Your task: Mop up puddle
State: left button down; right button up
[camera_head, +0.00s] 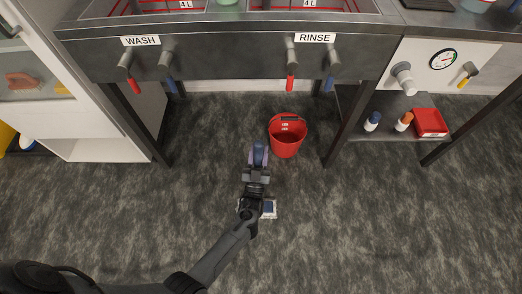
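My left arm comes in from the lower left, and its gripper (258,156) is over the floor, just left of the red bucket. Something blue shows at the fingers, but I cannot tell whether it is held or whether the fingers are shut. The red bucket (287,135) stands upright on the floor under the bench, with a dark label on its rim. A small blue, white-edged item (269,208) shows beside my wrist, partly hidden by it. I cannot make out a puddle on the mottled grey floor. My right gripper is not in view.
The bench (220,65) with WASH and RINSE labels and red and blue taps spans the top. A low shelf at right bears a red box (430,122) and two small bottles. A white cabinet (100,135) stands at left. The floor in front is mostly clear.

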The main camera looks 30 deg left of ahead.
pick_arm(q)
jog(key=shift+s+d+f, duration=0.15)
jog(key=shift+s+d, duration=0.4)
jog(key=shift+s, duration=0.05)
jog(key=shift+a, duration=0.1)
jog(key=shift+s+a+p, duration=0.25)
jog(key=shift+a+p, duration=0.15)
jog(key=s+a+p, duration=0.1)
jog(key=s+a, duration=0.2)
jog(key=a, duration=0.3)
jog(key=shift+f, duration=0.25)
jog(key=shift+a+p, duration=0.15)
jog(key=shift+p, duration=0.2)
